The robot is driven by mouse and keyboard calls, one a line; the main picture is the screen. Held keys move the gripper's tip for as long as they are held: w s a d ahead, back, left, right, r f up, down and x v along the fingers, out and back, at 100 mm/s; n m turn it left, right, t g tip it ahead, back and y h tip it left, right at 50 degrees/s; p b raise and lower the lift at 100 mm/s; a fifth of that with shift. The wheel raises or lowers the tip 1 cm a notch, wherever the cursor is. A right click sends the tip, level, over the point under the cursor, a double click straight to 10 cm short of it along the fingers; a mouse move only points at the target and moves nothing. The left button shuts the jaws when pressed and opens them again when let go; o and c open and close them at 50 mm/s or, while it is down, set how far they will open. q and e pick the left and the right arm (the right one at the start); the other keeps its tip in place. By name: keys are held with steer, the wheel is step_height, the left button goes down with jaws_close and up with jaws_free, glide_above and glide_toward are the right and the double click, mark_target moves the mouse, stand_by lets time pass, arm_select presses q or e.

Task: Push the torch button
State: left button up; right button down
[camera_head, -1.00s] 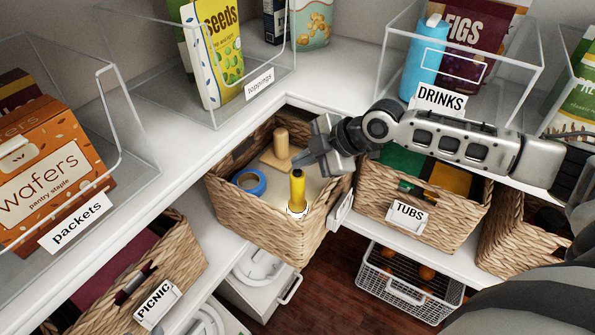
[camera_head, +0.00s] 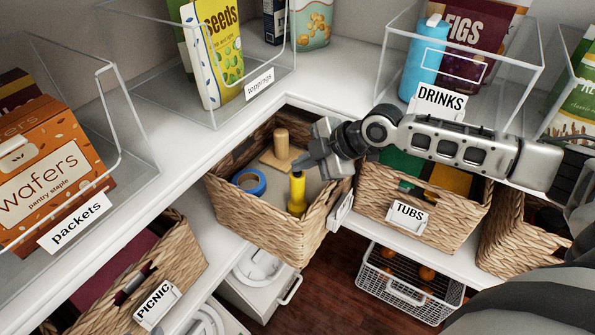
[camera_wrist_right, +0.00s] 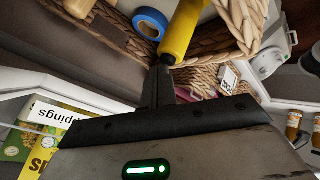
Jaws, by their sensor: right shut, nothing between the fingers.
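The yellow torch (camera_head: 297,196) stands in the wicker basket in the corner, its dark top end up. No glow shows at its lower end. My right gripper (camera_head: 300,164) is shut and empty, its fingertips at the torch's dark top end. They seem to touch it, but the exact contact and the button are hidden. In the right wrist view the shut fingers (camera_wrist_right: 160,70) meet the near end of the yellow torch (camera_wrist_right: 183,30). My left gripper is not in view.
The wicker basket (camera_head: 240,213) also holds a blue tape roll (camera_head: 249,181) and a wooden piece with a knob (camera_head: 281,143). The TUBS basket (camera_head: 445,228) stands close on the right. Clear bins stand on the shelf above.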

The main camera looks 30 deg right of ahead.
steer(key=shift+r+p, duration=0.4)
steer(key=shift+p, duration=0.05)
step_height(320, 180, up, 6)
steer(key=p, duration=0.5)
stand_by(0.3)
